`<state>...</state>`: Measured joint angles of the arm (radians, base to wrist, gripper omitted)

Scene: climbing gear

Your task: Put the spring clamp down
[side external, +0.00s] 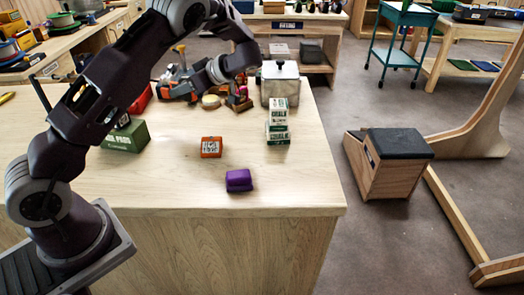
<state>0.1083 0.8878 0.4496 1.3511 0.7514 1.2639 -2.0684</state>
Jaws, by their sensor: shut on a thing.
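My gripper (172,88) is at the end of my arm, over the far left part of the wooden table (190,185), pointing left in the side view. It is shut on what looks like the spring clamp (182,80), a grey and orange thing that blends with the gripper's fingers. The outline of the clamp is small and partly covered, so I cannot tell its exact tilt or whether it touches the table.
A purple block (239,180), an orange box (211,147), stacked white-green boxes (278,123), a clear-sided container (281,84), a tan roll (211,101) and a green box (125,136) stand on the table.

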